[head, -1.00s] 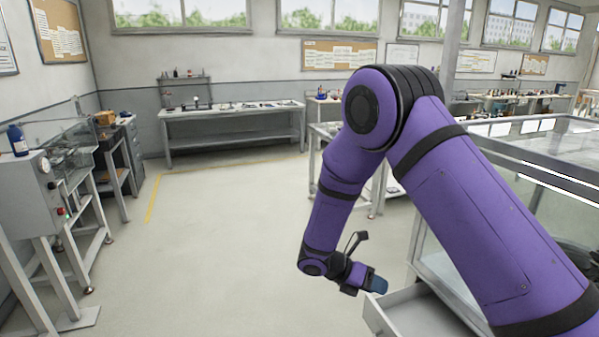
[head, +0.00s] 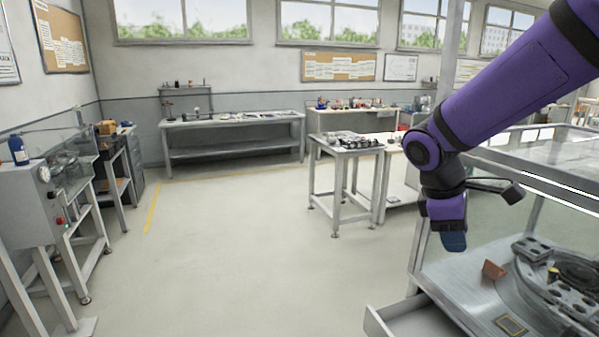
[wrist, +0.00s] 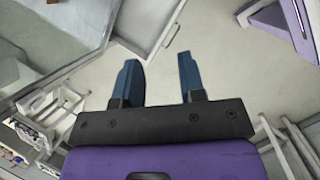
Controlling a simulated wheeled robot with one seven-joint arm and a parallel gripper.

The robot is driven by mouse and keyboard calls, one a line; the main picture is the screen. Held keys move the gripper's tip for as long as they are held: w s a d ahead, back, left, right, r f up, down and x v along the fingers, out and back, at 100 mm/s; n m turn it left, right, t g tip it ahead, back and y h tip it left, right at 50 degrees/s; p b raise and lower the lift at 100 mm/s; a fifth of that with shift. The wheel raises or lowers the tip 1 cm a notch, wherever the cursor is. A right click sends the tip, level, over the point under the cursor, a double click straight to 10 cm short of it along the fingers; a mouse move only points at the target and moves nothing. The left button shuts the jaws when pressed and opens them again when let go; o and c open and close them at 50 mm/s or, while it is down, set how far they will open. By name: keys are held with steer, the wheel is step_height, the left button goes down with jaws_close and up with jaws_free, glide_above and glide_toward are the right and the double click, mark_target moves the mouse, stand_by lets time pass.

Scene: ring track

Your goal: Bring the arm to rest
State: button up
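My purple arm reaches in from the upper right in the head view. My gripper (head: 454,241) hangs pointing down at its end, in front of the left side of a glass-walled cabinet. In the wrist view my gripper (wrist: 161,78) has its two blue fingers apart with nothing between them. Pale floor shows past the fingertips. The gripper touches nothing that I can see.
An open drawer (head: 400,318) sticks out low at the cabinet's left. Inside the cabinet are a ring track (head: 560,300) and a brown block (head: 493,269). A small table (head: 346,148) stands behind the gripper. The floor (head: 240,250) at centre and left is clear.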

steer(key=s+d+r+m+t+y, duration=0.1)
steer(key=s+r+m+t+y, duration=0.1)
steer(key=s, duration=0.6)
steer(key=s+d+r+m+t+y, duration=0.1)
steer(key=s+r+m+t+y, duration=0.1)
steer(key=s+r+m, duration=0.5)
steer(key=s+m+t, duration=0.1)
steer(key=s+m, duration=0.1)
steer(key=shift+d+r+m+t, duration=0.2)
steer(key=shift+d+m+t, duration=0.1)
steer(key=shift+t, duration=0.1)
